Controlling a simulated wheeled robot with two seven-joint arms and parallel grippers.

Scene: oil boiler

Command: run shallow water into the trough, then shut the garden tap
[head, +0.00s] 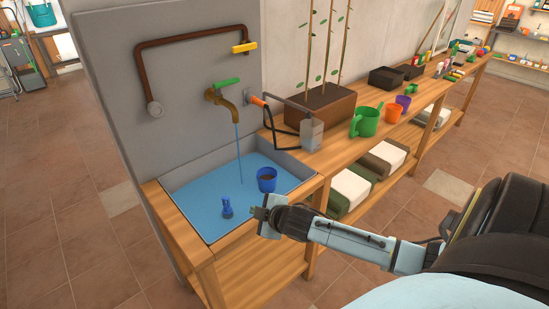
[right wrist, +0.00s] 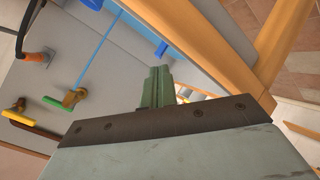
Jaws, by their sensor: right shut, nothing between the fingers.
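The garden tap, a brass spout (head: 216,96) with a green lever (head: 227,83), is on the grey wall panel above the trough (head: 172,182). A thin blue stream (head: 238,142) falls from it, and blue water (head: 205,190) covers the trough's floor; its depth is hard to tell. In the right wrist view the green lever (right wrist: 52,102), brass tap (right wrist: 73,97) and stream (right wrist: 97,52) show at left. My right gripper (head: 262,211) is shut and empty over the trough's front right edge, apart from the tap; its fingers (right wrist: 157,85) are together. My left gripper is not in view.
A blue pot (head: 267,181) and a small blue item (head: 227,207) stand in the trough. A yellow lever (head: 245,47) sits on a copper pipe above. A grey can (head: 311,134), wooden planter (head: 319,103) and green watering can (head: 365,122) stand on the bench at right.

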